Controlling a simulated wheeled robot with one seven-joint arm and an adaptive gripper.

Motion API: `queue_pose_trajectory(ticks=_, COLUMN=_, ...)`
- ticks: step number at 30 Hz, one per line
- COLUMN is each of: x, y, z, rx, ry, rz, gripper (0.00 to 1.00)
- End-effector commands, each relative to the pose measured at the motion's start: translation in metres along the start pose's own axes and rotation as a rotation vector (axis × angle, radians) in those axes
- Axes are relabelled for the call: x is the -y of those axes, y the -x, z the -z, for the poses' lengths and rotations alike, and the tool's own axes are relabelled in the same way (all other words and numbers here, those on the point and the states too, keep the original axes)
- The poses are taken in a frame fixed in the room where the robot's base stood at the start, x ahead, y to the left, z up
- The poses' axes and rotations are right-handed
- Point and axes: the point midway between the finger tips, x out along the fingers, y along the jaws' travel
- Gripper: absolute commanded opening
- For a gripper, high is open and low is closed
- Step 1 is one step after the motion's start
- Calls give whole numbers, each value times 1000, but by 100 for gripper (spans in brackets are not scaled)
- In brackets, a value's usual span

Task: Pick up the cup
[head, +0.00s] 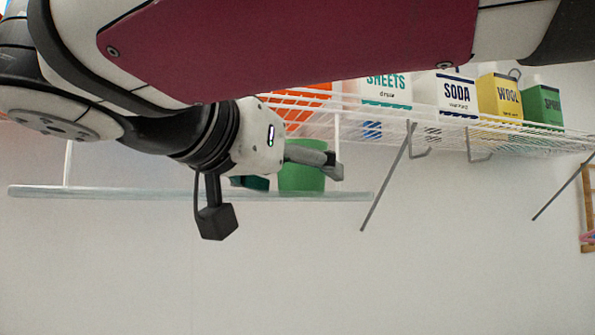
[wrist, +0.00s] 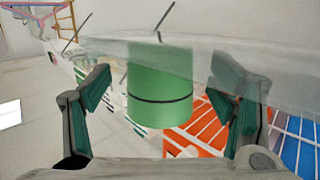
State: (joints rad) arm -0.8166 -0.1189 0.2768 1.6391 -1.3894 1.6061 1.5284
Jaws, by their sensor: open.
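The cup is a green cylinder (head: 302,179) on a pale, glass-like shelf (head: 130,192) in the head view, partly hidden by my gripper. In the wrist view the green cup (wrist: 160,82) has a dark line around it and stands between my two fingers. My gripper (wrist: 168,92) is open, with a finger on each side of the cup and visible gaps to both. In the head view my gripper (head: 318,166) is at the cup, with one grey finger across its upper part. Whether anything touches is hidden there.
A white wire rack (head: 440,115) with an orange basket (head: 310,100) and several labelled containers, such as the SODA one (head: 445,92), is on the wall behind and to the right. The glassy shelf's edge shows near the cup in the wrist view (wrist: 250,62). Wall below is bare.

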Motion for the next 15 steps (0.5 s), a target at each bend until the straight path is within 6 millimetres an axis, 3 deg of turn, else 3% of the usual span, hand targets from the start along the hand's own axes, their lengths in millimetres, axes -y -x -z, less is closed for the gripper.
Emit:
queue_pose_trajectory(ticks=6, x=0, y=-21, z=0, rx=0, ry=0, rz=0, gripper=77)
queue_pose_trajectory(ticks=13, x=0, y=-22, z=0, rx=0, ry=-1, rz=2, gripper=77)
queue_pose_trajectory(ticks=15, x=0, y=-22, z=0, rx=0, ry=-1, rz=1, gripper=64)
